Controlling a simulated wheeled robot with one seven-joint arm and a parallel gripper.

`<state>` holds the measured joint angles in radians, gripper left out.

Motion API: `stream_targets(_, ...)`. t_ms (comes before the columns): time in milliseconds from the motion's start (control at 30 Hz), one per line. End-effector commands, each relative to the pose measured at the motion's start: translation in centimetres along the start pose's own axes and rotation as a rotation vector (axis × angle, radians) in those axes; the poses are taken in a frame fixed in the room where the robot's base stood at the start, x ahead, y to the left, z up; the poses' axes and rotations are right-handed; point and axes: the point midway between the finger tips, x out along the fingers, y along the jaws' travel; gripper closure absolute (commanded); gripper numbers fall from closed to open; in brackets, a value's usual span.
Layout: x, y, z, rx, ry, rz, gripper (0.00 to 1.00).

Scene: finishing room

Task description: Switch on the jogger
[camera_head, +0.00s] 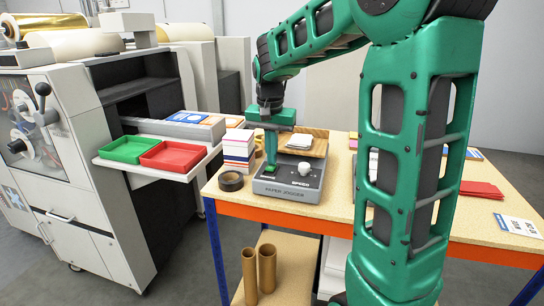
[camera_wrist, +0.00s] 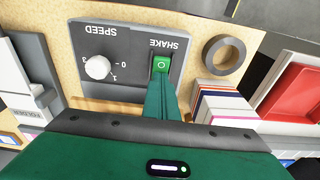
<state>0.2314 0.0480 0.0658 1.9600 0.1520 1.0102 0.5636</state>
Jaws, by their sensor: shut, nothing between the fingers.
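The paper jogger (camera_head: 289,184) is a grey box on the table, marked "PAPER JOGGER" on its front. Its wooden tray (camera_head: 308,140) rises at the back with paper in it. In the wrist view its panel (camera_wrist: 125,45) carries a green rocker switch (camera_wrist: 162,65) labelled SHAKE and a white SPEED knob (camera_wrist: 97,67) that points near 1. The knob also shows in the head view (camera_head: 304,167). My gripper (camera_head: 271,163) is shut and empty, pointing down with its tips at the green switch. I cannot tell whether they touch it. The fingers hide the switch's near end.
Green (camera_head: 127,149) and red (camera_head: 173,156) trays sit on the machine's shelf at left. Red sheets (camera_head: 481,189) lie at the table's right. Cardboard tubes (camera_head: 267,268) stand below.

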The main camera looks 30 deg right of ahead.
Motion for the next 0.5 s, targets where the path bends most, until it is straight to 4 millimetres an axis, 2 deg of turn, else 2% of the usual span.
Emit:
stream_targets(33,0.7,0.1,0.6,-0.007,-0.016,0.010,1.00)
stream_targets(500,0.4,-0.1,2.4,-0.016,-0.024,0.012,1.00)
